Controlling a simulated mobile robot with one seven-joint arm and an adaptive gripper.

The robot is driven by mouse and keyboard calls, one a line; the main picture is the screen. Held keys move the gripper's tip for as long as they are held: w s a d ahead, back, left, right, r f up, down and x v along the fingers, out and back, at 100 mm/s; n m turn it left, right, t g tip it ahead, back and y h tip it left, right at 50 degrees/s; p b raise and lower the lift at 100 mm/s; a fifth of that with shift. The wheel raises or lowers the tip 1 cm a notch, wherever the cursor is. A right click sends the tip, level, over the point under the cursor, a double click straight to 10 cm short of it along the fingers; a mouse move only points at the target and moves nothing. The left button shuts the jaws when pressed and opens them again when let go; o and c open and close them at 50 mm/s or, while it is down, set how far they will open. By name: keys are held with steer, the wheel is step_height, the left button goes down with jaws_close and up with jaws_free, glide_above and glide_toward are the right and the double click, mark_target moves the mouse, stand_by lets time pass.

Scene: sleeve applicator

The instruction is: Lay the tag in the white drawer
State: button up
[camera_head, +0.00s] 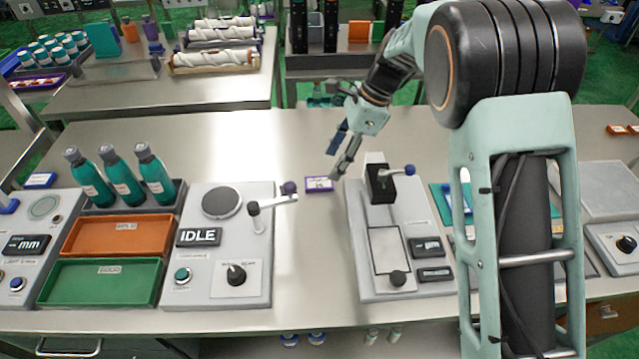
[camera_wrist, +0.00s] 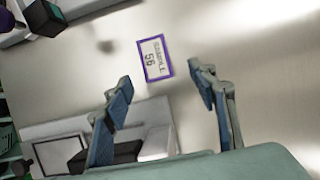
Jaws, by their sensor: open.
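The tag (camera_head: 319,184) is a small white card with a purple border, lying flat on the steel table between two grey machine panels. In the wrist view the tag (camera_wrist: 154,58) reads "SAMPLE 56" and lies just beyond and between the fingertips. My gripper (camera_head: 332,167) is open and empty, above the table just behind and right of the tag. In the wrist view my gripper (camera_wrist: 160,80) has its two blue-padded fingers spread apart.
The panel marked IDLE (camera_head: 205,270) with its lever (camera_head: 268,204) stands left of the tag. Another panel (camera_head: 378,284) with a black clamp stands right. Orange (camera_head: 118,235) and green (camera_head: 103,282) trays and several teal bottles are farther left. Bare table lies behind the tag.

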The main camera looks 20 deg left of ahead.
mark_target(324, 182)
steer(key=shift+s+d+x, duration=0.1)
steer(key=shift+d+x, duration=0.05)
steer(key=shift+x, duration=1.25)
steer(key=shift+s+d+x, duration=0.15)
steer(key=shift+x, duration=1.2)
steer(key=shift+c, duration=0.4)
steer(key=c, duration=1.2)
steer(key=shift+o, duration=0.2)
steer(key=shift+r, duration=0.1)
